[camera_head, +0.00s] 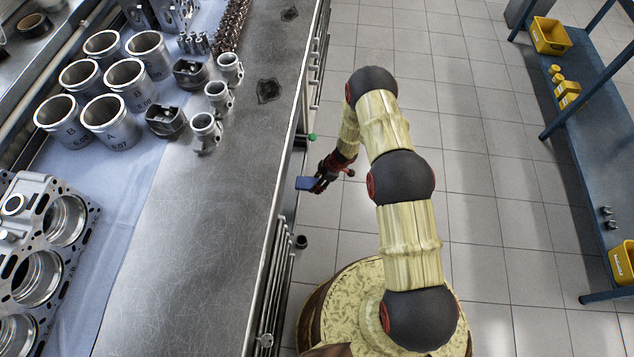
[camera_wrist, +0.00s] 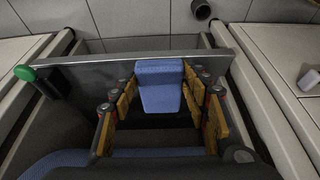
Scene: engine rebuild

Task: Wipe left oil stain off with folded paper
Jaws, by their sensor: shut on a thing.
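Two dark oil stains mark the grey metal bench top in the head view. One stain (camera_head: 269,90) lies just right of the small metal parts, and the other stain (camera_head: 290,13) lies farther up near the top edge. My gripper (camera_head: 318,182) is off the right side of the bench, beside its front edge and apart from both stains. It is shut on the blue folded paper (camera_head: 306,184). In the wrist view the paper (camera_wrist: 160,92) sits between the yellow-padded fingers. Neither stain shows in the wrist view.
Metal cylinders (camera_head: 110,120) and an engine block (camera_head: 40,240) stand on a blue cloth at left. A green knob (camera_head: 312,137) and a dark round part (camera_head: 301,241) are at the bench front. The near bench top is clear. A blue shelf (camera_head: 600,150) stands far right.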

